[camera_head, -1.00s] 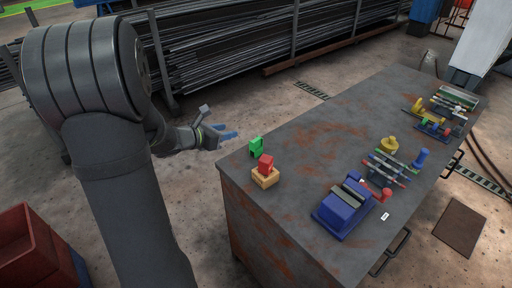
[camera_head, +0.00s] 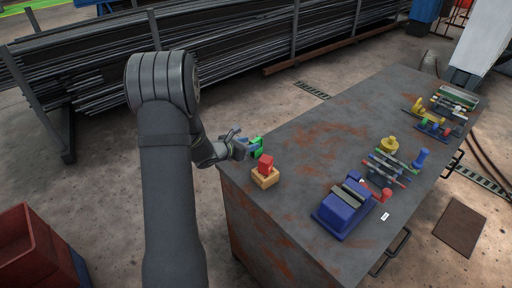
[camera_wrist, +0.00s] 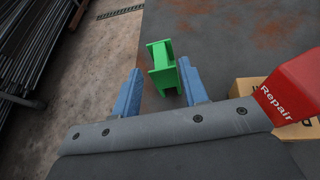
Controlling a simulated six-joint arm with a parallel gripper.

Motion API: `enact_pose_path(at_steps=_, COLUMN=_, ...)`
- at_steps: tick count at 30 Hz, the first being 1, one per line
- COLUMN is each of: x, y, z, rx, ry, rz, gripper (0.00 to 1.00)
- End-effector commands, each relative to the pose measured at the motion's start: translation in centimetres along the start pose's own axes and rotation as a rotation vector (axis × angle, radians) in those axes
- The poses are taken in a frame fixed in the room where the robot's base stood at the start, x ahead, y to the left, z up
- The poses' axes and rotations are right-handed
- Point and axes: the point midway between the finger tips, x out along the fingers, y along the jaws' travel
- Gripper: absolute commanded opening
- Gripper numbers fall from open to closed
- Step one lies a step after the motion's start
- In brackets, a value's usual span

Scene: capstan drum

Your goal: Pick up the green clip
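The green clip (camera_wrist: 165,68) stands near the corner of the workbench, just beyond and between my fingertips in the wrist view. In the head view the green clip (camera_head: 257,146) is partly hidden by my gripper (camera_head: 242,145). My gripper (camera_wrist: 158,90) is open, with one blue finger to the left of the clip and the other close to its right side. I cannot tell whether the right finger touches the clip.
A blue vise (camera_head: 344,206) and several coloured tools stand farther right on the workbench (camera_head: 310,150). The bench's left edge is close to the clip.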

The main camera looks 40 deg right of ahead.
Motion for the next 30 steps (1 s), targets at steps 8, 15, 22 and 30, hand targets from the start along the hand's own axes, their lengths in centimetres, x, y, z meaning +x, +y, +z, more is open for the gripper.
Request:
enact_pose_path(at_steps=8, x=2.2, y=-0.2, z=-0.1, rx=0.000, ry=0.002, rz=-0.002, gripper=0.40)
enact_pose_path(at_steps=15, x=5.7, y=-0.3, z=-0.1, rx=0.001, ry=0.001, rz=-0.002, gripper=0.40)
enact_pose_path(at_steps=22, x=6.4, y=-0.3, z=-0.1, rx=0.000, ry=0.001, rz=0.000, gripper=0.40)
enact_pose_path(at_steps=30, x=6.3, y=-0.3, z=-0.1, rx=0.000, ry=0.001, rz=0.000, gripper=0.05)
